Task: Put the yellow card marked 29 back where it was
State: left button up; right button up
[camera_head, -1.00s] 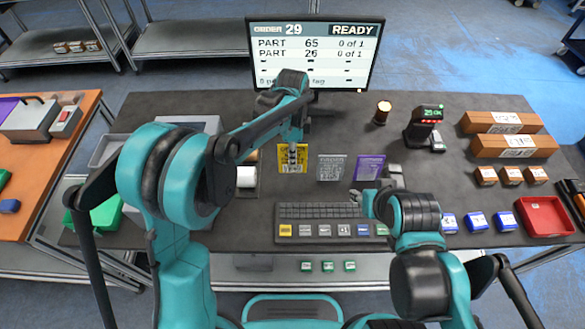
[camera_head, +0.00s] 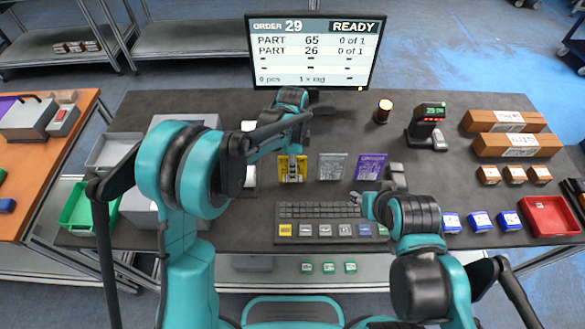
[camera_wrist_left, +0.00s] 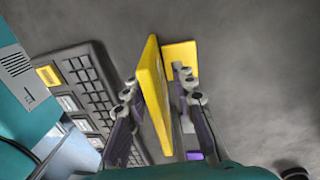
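The yellow card (camera_head: 284,176) stands on the dark table, left of a grey-white card (camera_head: 331,167) and a purple card (camera_head: 370,167), in line with them. Its number is too small to read. My left gripper (camera_head: 292,164) is down at the yellow card. In the left wrist view the card (camera_wrist_left: 153,95) stands edge-on between the fingers of the left gripper (camera_wrist_left: 157,78), with a gap visible on its right side. Its yellow foot (camera_wrist_left: 181,54) appears at the table. My right gripper (camera_head: 367,204) is beside the keyboard's right end; its fingers are too small to judge.
The keyboard (camera_head: 325,211) lies in front of the cards. The monitor (camera_head: 314,52) stands behind and reads order 29, READY. A scanner-like device (camera_head: 427,125) and cardboard boxes (camera_head: 518,145) are at right, with a red tray (camera_head: 548,216).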

pick_arm(q)
jog(key=shift+r, duration=0.1)
jog(key=shift+r, duration=0.25)
notch_tip(320, 180, up, 12)
jog(key=w+f+p, duration=0.1)
jog(key=w+p, duration=0.1)
jog(key=p, duration=0.1)
jog(key=s+a+r+n+t, duration=0.2)
jog(key=s+a+r+n, duration=0.2)
jog(key=a+r, duration=0.1)
jog(key=s+a+n+t, duration=0.6)
jog(key=s+a+n, duration=0.6)
jog(key=s+n, duration=0.2)
jog(key=shift+s+a+f+t, duration=0.25)
jog(key=shift+s+a+t, duration=0.15)
jog(key=shift+s, duration=0.2)
